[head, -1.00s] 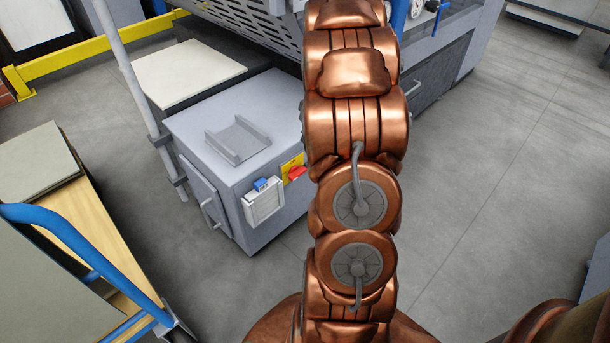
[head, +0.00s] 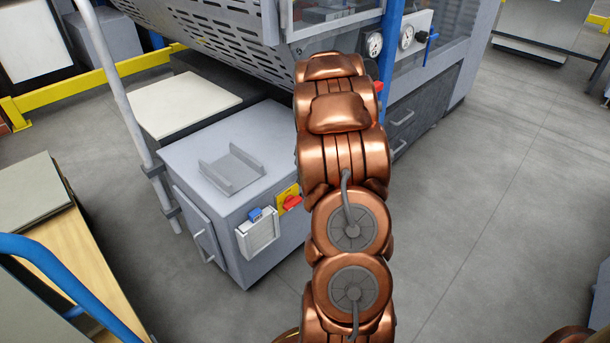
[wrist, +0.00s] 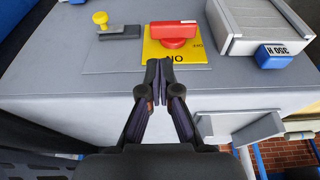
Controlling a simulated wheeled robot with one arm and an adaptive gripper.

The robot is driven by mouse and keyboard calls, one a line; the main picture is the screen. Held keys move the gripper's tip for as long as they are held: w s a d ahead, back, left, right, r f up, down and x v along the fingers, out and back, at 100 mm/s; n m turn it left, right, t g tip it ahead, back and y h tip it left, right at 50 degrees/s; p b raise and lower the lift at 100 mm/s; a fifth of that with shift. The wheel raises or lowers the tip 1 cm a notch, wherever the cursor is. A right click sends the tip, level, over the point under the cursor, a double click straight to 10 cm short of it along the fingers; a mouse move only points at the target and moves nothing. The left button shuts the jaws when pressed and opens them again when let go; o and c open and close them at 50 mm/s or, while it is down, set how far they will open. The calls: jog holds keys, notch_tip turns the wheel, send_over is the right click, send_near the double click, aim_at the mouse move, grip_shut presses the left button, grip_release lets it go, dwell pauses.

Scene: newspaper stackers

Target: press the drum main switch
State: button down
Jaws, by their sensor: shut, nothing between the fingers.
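The drum main switch is a red handle (head: 292,203) on a yellow plate (head: 284,193) on the side of a grey cabinet (head: 225,150). In the wrist view the red handle (wrist: 173,32) lies crosswise on its yellow plate (wrist: 190,58), whose lettering appears upside down. My gripper (wrist: 160,68) is shut and empty. Its tips overlap the lower edge of the yellow plate in the wrist view, just below the handle; I cannot tell whether they touch. In the head view my arm hides the gripper.
A pale vented box (wrist: 258,22) with a blue tag (wrist: 272,56) sits right of the switch in the wrist view. A yellow knob (wrist: 100,18) is to the left. A blue-railed cart (head: 60,270) stands at left.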

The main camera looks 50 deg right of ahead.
aim_at(298, 199)
jog(key=x, duration=0.2)
jog(key=b+x, duration=0.1)
jog(key=x, duration=0.2)
jog(key=s+b+x, duration=0.1)
jog(key=x, duration=0.2)
jog(key=shift+s+f, duration=0.1)
jog(key=shift+d+y, duration=0.15)
jog(key=shift+y, duration=0.15)
